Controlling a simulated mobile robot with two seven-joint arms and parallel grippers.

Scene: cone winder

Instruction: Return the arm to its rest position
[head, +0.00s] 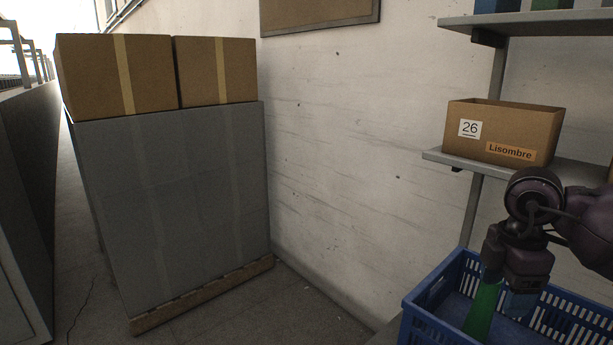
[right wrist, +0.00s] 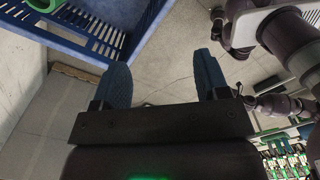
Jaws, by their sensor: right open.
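My right gripper (head: 515,303) is at the right of the head view, in front of part of the blue crate (head: 427,318). In the right wrist view its two blue fingers (right wrist: 163,75) stand wide apart with nothing between them. A green cone (head: 482,312) stands in the crate, just left of the gripper in the head view. A green ring-shaped end (right wrist: 43,4) shows at the top left of the right wrist view, inside the crate's edge. My left gripper does not show in the head view.
A cardboard box (head: 500,133) labelled 26 and Lisombre stands on a grey shelf (head: 436,156) behind my right arm. A grey wrapped stack (head: 180,200) on a wooden pallet (head: 205,295) carries two cartons (head: 118,75). The floor (head: 285,315) between pallet and crate is clear.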

